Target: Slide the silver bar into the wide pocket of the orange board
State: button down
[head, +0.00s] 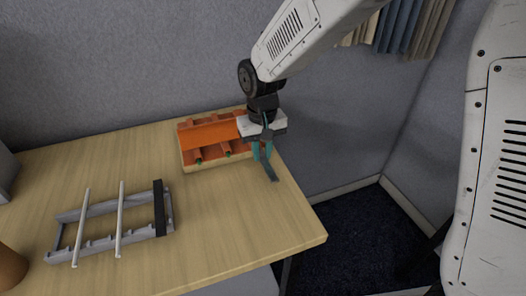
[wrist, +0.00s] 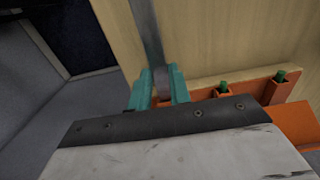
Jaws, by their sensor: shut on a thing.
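My gripper (head: 263,157) has teal fingers and hangs at the right end of the orange board (head: 188,152), close to the table's right edge. It is shut on the silver bar (wrist: 148,32), which runs up from between the fingertips (wrist: 160,88) in the wrist view. In the head view the bar (head: 271,172) looks dark and tilted, and its lower end points toward the table. The orange board (wrist: 292,122) also shows at the right in the wrist view. Its pockets near the gripper are partly hidden by my wrist, so I cannot tell the wide one.
A grey rack (head: 68,215) with two pale rods (head: 120,222) and a black bar (head: 160,207) stands at the left of the table. Small green pegs (wrist: 281,77) show on the board. A brown round object (head: 10,268) stands at lower left. The table's front middle is clear.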

jog(key=shift+w+a, duration=0.25)
jog(key=shift+w, duration=0.7)
jog(key=shift+w+a, duration=0.25)
jog(key=shift+w, duration=0.65)
jog(key=c, duration=1.2)
grip_release()
notch_tip(320, 180, up, 8)
jog(key=shift+f, duration=0.1)
